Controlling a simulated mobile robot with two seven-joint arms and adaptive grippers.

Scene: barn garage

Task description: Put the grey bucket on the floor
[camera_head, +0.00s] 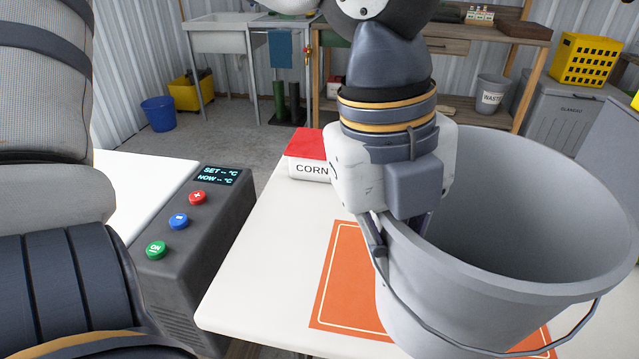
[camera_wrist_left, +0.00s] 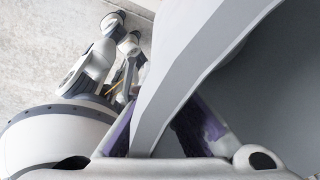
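The large grey bucket (camera_head: 480,290) is upright over the orange mat on the white table, at the right of the head view. Its thin wire handle hangs down along its front. My left gripper (camera_head: 395,235) comes down onto the bucket's left rim, its fingers partly hidden by the rim. In the left wrist view, the bucket wall (camera_wrist_left: 185,70) passes between the two purple-sided fingers (camera_wrist_left: 158,130), which close on it. I cannot tell whether the bucket's base touches the table. The grey concrete floor (camera_head: 235,140) shows behind the table. My right gripper is not seen.
A red-and-white CORN box (camera_head: 308,168) stands behind my gripper. The orange mat (camera_head: 340,280) lies under the bucket. A dark control box (camera_head: 190,250) with buttons is left of it.

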